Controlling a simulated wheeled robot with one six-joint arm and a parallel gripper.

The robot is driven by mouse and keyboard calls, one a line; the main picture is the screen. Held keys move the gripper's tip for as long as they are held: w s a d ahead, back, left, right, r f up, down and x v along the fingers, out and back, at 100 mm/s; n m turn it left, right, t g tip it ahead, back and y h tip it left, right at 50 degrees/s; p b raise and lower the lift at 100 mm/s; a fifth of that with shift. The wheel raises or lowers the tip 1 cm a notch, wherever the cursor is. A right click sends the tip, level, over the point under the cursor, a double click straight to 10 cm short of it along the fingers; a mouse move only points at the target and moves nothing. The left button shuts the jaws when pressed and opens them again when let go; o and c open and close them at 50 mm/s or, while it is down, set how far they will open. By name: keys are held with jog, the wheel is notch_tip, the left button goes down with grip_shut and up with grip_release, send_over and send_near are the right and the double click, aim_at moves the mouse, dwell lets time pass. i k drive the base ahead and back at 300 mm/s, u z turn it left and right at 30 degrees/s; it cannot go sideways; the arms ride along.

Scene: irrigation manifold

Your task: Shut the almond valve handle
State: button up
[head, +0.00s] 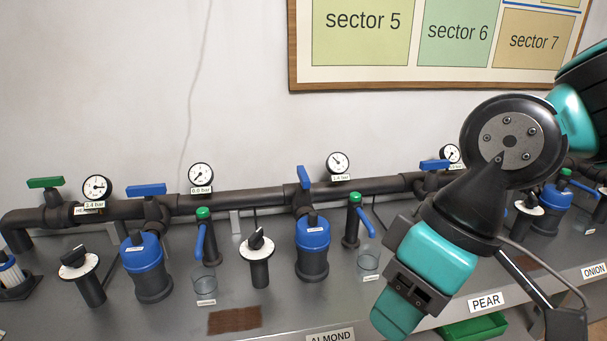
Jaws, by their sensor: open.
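A blue valve handle (304,178) stands on the dark pipe, roughly behind the ALMOND label (331,335), so I take it as the almond handle. It points across the main pipe, towards me. Below it is a blue-topped filter (312,240). A gauge (340,162) marked about 1.4 bar is just right of the handle. My gripper (398,308), teal and black, is at the lower right of the handle, well apart from it and pointing down-left over the bench front. It is open; its fingertips are hard to make out.
Another blue handle (146,190) to the left lies along the main pipe, as does one on the right (434,165). A black knob (257,242), a green-capped tap (354,215) and a clear cup (368,262) stand nearby. My arm hides part of the PEAR section.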

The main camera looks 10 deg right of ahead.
aim_at(305, 182)
jog(key=k, duration=0.65)
jog(key=u, duration=0.6)
jog(key=i, duration=0.45)
jog(key=u, duration=0.8)
jog(key=i, duration=0.8)
jog(key=z, duration=0.75)
jog(key=i, duration=0.6)
jog(key=z, duration=0.7)
